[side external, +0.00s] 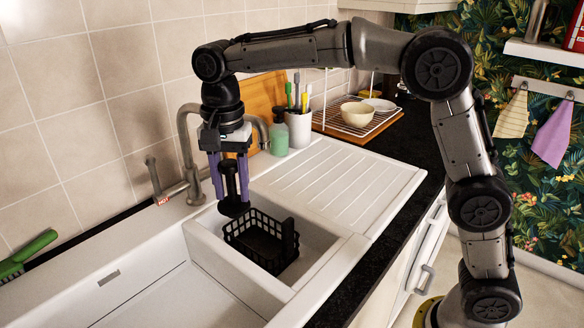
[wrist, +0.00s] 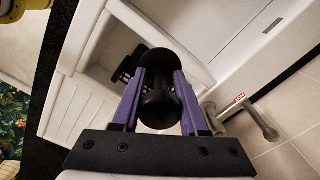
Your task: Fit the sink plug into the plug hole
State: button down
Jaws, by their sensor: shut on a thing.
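My gripper (side external: 233,190), with purple fingers, is shut on a black sink plug (side external: 234,209) and points down over the small sink basin. In the wrist view the plug (wrist: 159,108) sits between the two fingers, its rounded knob towards the camera and a wider disc beyond. In the side view the plug is above the rear left corner of a black basket (side external: 284,262) that stands in the small basin (side external: 318,238). Whether the plug touches the basket rim cannot be told. No plug hole can be made out in either view.
A larger basin (side external: 170,290) lies to the left. The tap (side external: 190,150) rises close behind my gripper. A green soap bottle (side external: 279,138) and a brush cup (side external: 299,128) stand behind. The ribbed drainboard (side external: 335,185) is clear.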

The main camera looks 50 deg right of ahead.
jog(key=w+a+f+n, duration=0.1)
jog(key=a+f+n, duration=0.4)
jog(key=a+f, duration=1.5)
jog(key=a, duration=0.3)
jog(key=shift+a+f, duration=0.1)
jog(key=shift+f, duration=2.9)
jog(key=shift+f, duration=1.5)
jog(key=shift+c, duration=1.8)
grip_release()
jog(key=shift+r, duration=0.1)
